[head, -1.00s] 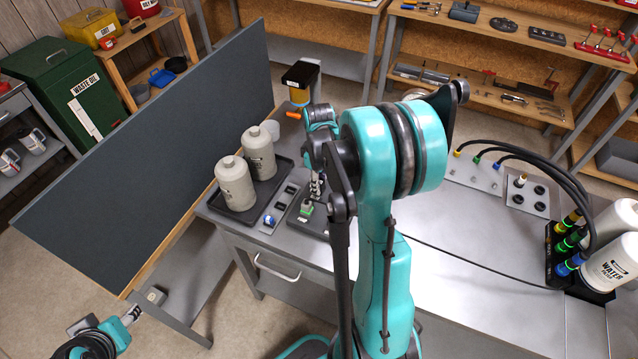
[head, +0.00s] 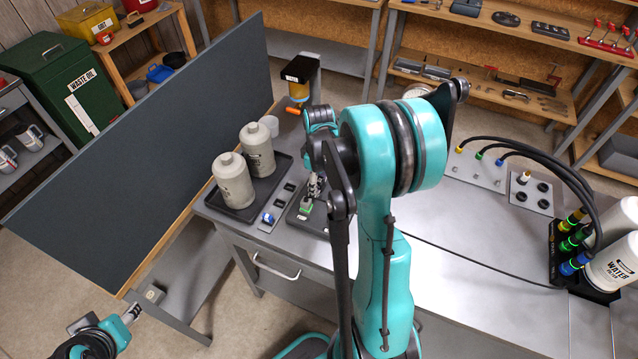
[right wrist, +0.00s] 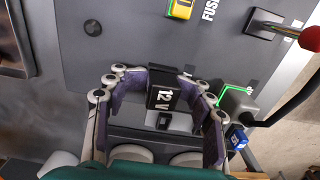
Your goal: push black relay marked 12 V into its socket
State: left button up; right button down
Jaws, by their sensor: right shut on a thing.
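The black relay marked 12 V (right wrist: 163,97) is held between the fingers of my right gripper (right wrist: 176,84) in the right wrist view. The gripper is shut on it, above a grey panel (right wrist: 130,40). A black square socket (right wrist: 164,122) shows on the panel just below the relay in the picture; whether the two touch, I cannot tell. In the head view my right gripper (head: 315,185) is over the bench, partly hidden by my arm, and the relay is not clear. My left gripper (head: 131,314) is at the lower left, away from the bench; its fingers are unclear.
Two bottles stand in a black tray (head: 240,214) left of my gripper.

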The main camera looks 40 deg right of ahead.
jog(key=shift+a, duration=0.1)
jog(key=c, duration=0.5)
grip_release()
jog(key=shift+c, duration=0.2)
